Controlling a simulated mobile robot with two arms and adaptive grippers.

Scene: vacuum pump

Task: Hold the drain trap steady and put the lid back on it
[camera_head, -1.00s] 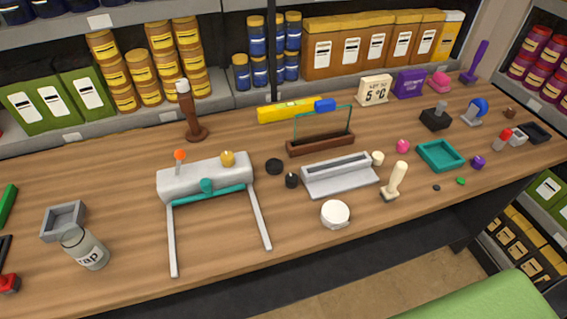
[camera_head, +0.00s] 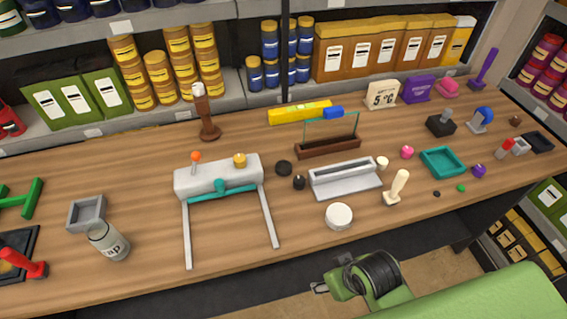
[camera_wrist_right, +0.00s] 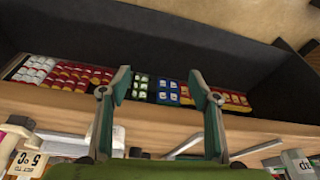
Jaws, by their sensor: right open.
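The drain trap is a greyish jar (camera_head: 108,242) with a partly visible "trap" label. It stands at the left of the bench, close to a grey square tray, and part of it shows at the lower right of the right wrist view (camera_wrist_right: 298,164). A white round disc (camera_head: 339,216), which may be the lid, lies near the front edge, well right of the jar. My right gripper (camera_head: 318,288) is in front of the bench edge, below the disc in the head view. Its fingers are apart and empty in the wrist view (camera_wrist_right: 156,85). My left gripper is not in view.
A grey pump-like unit with two long legs (camera_head: 218,175) stands between jar and disc. The grey square tray (camera_head: 74,222) is behind the jar. A cream-handled stamp (camera_head: 397,187) stands right of the disc. Bench wood between the legs (camera_head: 228,230) is clear.

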